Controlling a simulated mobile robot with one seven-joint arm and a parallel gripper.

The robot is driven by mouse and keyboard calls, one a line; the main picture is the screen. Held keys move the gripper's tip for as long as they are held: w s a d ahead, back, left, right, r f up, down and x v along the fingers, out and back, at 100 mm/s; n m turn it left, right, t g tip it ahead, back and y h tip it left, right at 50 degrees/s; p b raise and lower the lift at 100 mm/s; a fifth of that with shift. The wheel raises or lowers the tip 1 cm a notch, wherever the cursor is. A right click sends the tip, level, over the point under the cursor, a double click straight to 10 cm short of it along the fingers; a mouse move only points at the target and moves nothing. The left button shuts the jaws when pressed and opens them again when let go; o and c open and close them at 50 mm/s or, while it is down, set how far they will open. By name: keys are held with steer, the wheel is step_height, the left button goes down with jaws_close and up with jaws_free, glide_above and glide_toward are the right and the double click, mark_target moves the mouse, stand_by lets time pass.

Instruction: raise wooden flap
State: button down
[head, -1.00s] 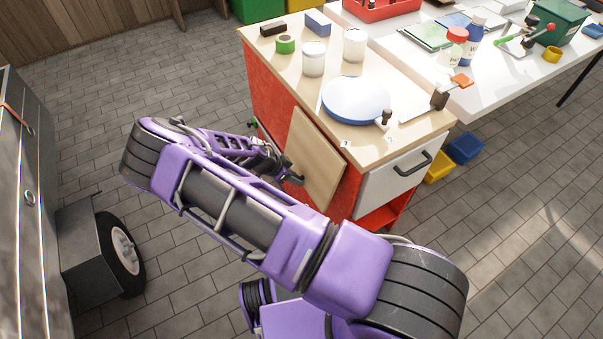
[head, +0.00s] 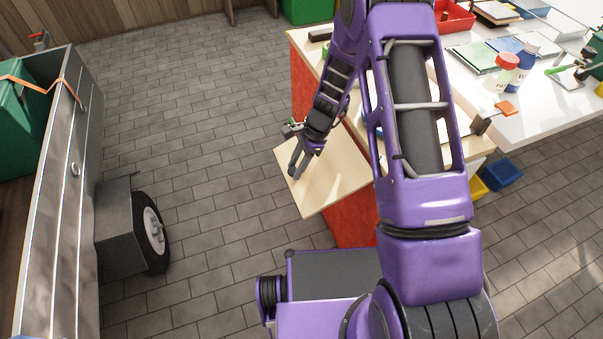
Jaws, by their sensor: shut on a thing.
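The wooden flap (head: 335,185) is a pale panel at the side of the red workbench (head: 352,228). It now sticks out from the bench side towards the left, with its broad face seen from above. My gripper (head: 297,168) is at the flap's outer left part and is shut on it. My arm hides the flap's upper edge and much of the bench top, so the hinge line is not clear.
A white table with a red crate (head: 455,18), bottles (head: 506,72) and a clamp (head: 492,116) stands at the right. A grey trailer (head: 65,190) with a wheel stands at the left. Open tiled floor lies between trailer and bench.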

step_height(320, 180, up, 5)
steer(key=y, duration=0.2)
steer(key=shift+f+g+y, duration=0.15)
steer(key=shift+g+y, duration=0.25)
steer(key=shift+d+r+g+y+p, duration=0.15)
steer(key=shift+r+g+y+p, duration=0.2)
steer(key=shift+r+y, duration=0.55)
steer(key=shift+r, duration=0.15)
steer(key=c, duration=0.5)
jaws_free()
steer(key=shift+d, duration=0.1)
steer(key=v, duration=0.5)
steer(key=p+v, duration=0.1)
steer(key=v, duration=1.1)
steer(key=shift+r+p, duration=0.3)
steer(key=shift+r, duration=0.1)
